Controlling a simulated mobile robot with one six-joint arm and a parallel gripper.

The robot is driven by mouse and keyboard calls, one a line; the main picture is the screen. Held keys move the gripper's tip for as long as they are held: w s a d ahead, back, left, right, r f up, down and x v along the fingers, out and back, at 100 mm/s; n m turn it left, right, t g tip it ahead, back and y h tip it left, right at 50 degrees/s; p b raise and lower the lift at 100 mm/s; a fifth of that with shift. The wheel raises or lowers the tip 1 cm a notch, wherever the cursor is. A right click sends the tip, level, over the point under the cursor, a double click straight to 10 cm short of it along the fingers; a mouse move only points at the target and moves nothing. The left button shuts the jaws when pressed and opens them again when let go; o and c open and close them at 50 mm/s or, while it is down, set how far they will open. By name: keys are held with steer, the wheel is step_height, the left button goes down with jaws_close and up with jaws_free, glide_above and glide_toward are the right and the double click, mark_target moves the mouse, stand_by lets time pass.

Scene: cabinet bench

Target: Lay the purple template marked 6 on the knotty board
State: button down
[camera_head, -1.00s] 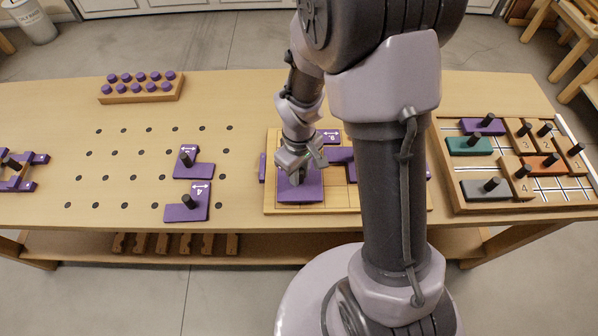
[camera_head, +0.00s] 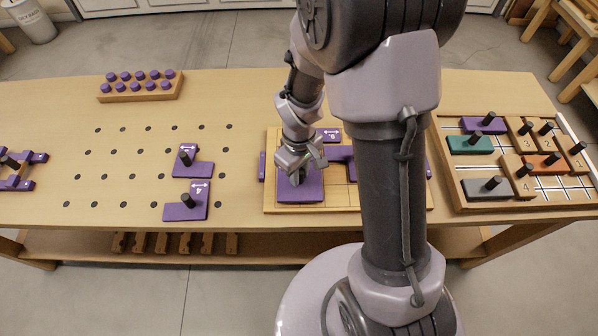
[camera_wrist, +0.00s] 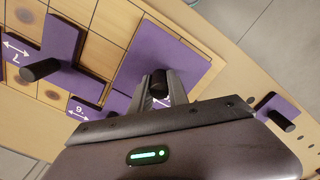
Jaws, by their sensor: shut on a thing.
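My gripper (camera_head: 297,178) is over the left part of the knotty board (camera_head: 350,209). In the wrist view its fingers (camera_wrist: 160,98) are shut on the black knob (camera_wrist: 158,80) of a purple template (camera_wrist: 165,50). The template also shows in the head view (camera_head: 302,191), flat and level at the board; I cannot tell whether it touches. A purple part with a 6 and an arrow (camera_wrist: 85,113), upside down in the wrist view, lies beside it; my gripper hides whether they join. Another purple template (camera_wrist: 62,40), with a black knob, lies on the board beside it.
Two purple templates (camera_head: 190,212) (camera_head: 200,168) lie left of the board among peg holes. A peg rack (camera_head: 140,90) stands at the back left. A tray (camera_head: 520,206) of coloured blocks is at the right. Another purple piece (camera_head: 38,157) is at the far left.

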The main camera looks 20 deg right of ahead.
steer(key=shift+f, duration=0.15)
stand_by(0.3)
steer(key=shift+f+b, duration=0.4)
steer(key=shift+b, duration=0.05)
steer(key=shift+f, duration=0.2)
stand_by(0.6)
steer(key=c, duration=0.8)
jaws_free()
steer(key=shift+r, duration=0.1)
step_height(320, 180, up, 8)
steer(key=p, duration=0.6)
